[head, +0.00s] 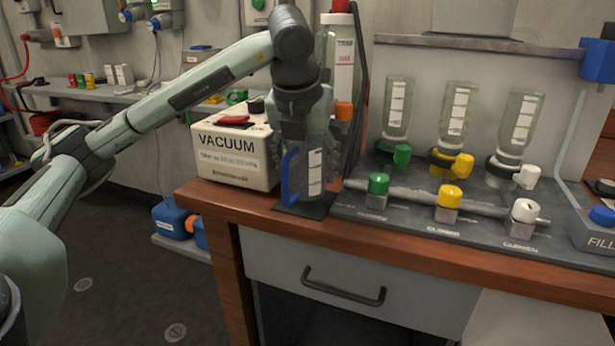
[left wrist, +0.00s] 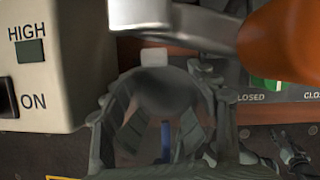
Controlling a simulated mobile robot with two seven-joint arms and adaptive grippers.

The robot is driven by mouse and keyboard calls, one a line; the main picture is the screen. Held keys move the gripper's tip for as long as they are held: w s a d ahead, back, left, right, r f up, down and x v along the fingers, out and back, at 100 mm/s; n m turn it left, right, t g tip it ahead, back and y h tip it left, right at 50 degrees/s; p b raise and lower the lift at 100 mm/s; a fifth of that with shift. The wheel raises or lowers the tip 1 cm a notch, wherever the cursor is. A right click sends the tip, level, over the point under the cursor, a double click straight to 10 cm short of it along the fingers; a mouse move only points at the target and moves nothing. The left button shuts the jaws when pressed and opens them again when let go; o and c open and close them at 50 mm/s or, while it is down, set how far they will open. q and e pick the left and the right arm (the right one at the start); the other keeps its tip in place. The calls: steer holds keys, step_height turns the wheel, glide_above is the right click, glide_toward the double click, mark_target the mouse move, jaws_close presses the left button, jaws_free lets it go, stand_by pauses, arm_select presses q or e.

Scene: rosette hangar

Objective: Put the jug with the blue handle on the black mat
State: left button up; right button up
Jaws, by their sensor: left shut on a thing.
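The jug (head: 312,180) is a clear grey vessel with a white scale strip and a blue handle (head: 290,177) on its left side. It is upright at the left front of the bench, with its base over the black mat (head: 318,210). The base appears to meet the mat, but a small gap cannot be ruled out. My left gripper (head: 304,150) points down from above and is shut on the jug's upper part, hiding its rim. In the left wrist view the fingers surround the jug, and a bit of the blue handle (left wrist: 165,140) shows. My right gripper is not in view.
A cream vacuum box (head: 235,160) stands close on the left. A tall bottle (head: 341,70) with a red cap stands behind the jug. To the right is a manifold with green (head: 378,184), yellow (head: 449,196) and white (head: 525,211) valves. The wooden bench edge (head: 430,262) is in front.

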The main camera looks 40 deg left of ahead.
arm_select(q)
steer(key=shift+f, duration=0.9)
steer(key=shift+f, duration=0.1)
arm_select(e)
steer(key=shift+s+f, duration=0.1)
arm_select(q)
steer(key=o, duration=0.9)
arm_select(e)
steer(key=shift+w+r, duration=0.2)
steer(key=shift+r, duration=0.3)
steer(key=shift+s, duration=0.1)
